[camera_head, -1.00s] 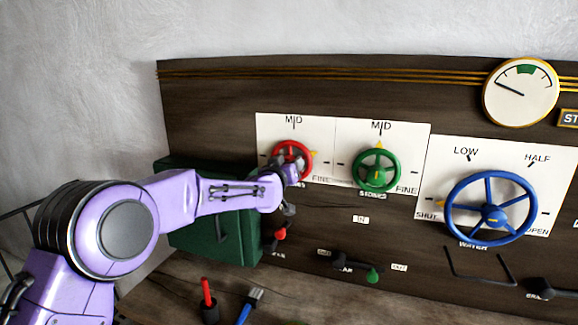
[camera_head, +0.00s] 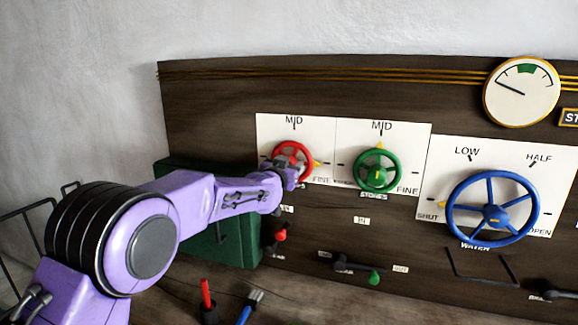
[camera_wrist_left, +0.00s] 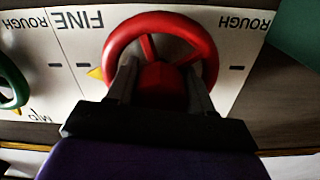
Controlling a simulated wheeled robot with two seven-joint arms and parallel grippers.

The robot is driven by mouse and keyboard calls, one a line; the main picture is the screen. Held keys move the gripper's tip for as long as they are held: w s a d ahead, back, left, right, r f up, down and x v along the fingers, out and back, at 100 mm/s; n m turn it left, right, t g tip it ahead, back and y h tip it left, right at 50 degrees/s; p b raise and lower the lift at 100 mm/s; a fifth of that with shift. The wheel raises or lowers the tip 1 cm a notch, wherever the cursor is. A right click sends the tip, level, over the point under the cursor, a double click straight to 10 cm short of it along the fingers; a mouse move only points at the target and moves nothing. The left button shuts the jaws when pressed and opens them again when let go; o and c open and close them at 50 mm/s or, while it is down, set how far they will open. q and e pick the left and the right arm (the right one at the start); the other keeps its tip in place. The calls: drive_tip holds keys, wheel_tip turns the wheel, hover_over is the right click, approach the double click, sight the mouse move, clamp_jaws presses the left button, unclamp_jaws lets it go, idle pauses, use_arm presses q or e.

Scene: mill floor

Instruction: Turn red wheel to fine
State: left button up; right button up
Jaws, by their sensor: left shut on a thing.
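The red wheel (camera_head: 294,147) is mounted on a white plate (camera_head: 270,130) marked MID at the top and FINE at the lower right. Its yellow pointer (camera_head: 317,163) points right and slightly down, just above the FINE label. My left gripper (camera_head: 292,170) is at the wheel's lower part and hides some of its rim. In the left wrist view, its two fingers (camera_wrist_left: 161,85) are shut on the red wheel (camera_wrist_left: 165,25), one on each side of the hub. The pointer shows there beside the left finger, near FINE. My right gripper is not in view.
A green wheel (camera_head: 377,184) sits close to the right, and a larger blue wheel (camera_head: 461,215) farther right. A round gauge (camera_head: 521,92) is at the upper right. A dark green box (camera_head: 240,238) stands behind my left forearm. Small levers sit below the wheels.

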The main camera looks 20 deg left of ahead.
use_arm(q)
drive_tip(key=shift+f, duration=0.1)
drive_tip(key=o, duration=1)
drive_tip(key=s+b, duration=0.1)
drive_tip(key=s, duration=0.2)
drive_tip(key=s+b, duration=0.2)
drive_tip(key=s, duration=0.2)
drive_tip(key=s+b, duration=0.1)
drive_tip(key=s, duration=0.2)
drive_tip(key=shift+s+a+b, duration=0.25)
drive_tip(key=shift+b, duration=0.15)
drive_tip(key=shift+a, duration=0.1)
